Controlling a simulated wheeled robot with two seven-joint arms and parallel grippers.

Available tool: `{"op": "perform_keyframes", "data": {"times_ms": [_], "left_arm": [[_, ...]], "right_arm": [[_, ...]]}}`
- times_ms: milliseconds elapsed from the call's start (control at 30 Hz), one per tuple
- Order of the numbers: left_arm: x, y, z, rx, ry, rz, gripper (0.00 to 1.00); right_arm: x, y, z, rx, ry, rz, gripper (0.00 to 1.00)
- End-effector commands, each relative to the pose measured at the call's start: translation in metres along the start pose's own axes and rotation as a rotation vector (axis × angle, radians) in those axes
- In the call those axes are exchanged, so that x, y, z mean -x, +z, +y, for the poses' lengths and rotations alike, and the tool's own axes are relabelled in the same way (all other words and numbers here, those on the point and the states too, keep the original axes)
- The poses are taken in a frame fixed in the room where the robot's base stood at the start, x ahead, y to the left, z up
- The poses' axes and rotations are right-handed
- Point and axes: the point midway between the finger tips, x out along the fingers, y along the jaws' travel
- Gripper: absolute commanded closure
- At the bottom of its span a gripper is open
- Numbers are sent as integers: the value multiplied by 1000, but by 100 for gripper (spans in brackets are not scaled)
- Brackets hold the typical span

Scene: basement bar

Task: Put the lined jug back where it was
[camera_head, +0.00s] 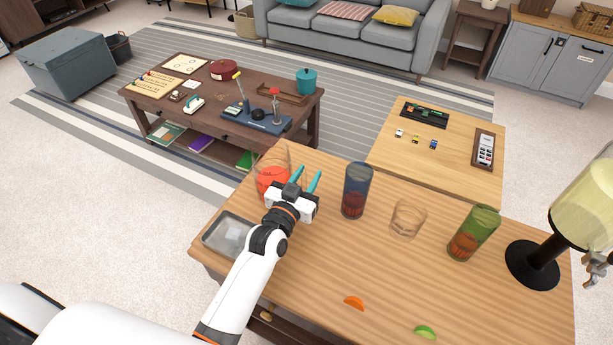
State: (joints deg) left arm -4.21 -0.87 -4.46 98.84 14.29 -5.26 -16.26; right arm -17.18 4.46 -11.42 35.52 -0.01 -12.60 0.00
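A clear jug (265,181) with red-orange contents stands at the far left corner of the wooden bar top. It seems to be the lined jug, but its lines are too faint to make out. My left gripper (305,177) is just to the right of the jug in the picture and partly covers it. Its two teal fingertips are apart, with nothing visible between them. I cannot tell whether the gripper touches the jug. My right gripper is not in view.
On the bar top (320,265) are a metal tray (215,247), a blue glass (356,185), a clear tumbler (407,219), a green glass (474,232), an orange wedge (354,303), a lime wedge (425,332) and a drink dispenser (585,200).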

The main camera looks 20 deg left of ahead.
Motion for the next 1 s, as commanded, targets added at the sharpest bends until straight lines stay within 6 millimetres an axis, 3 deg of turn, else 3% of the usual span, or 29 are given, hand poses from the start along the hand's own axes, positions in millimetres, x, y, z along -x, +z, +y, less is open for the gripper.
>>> {"op": "perform_keyframes", "data": {"times_ms": [267,700,1000], "left_arm": [[7,1,0,0,0,1,67],[95,1,0,0,0,2,67],[120,2,0,0,-1,0,67]], "right_arm": [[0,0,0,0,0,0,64],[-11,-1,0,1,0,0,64],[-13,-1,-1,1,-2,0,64]]}}
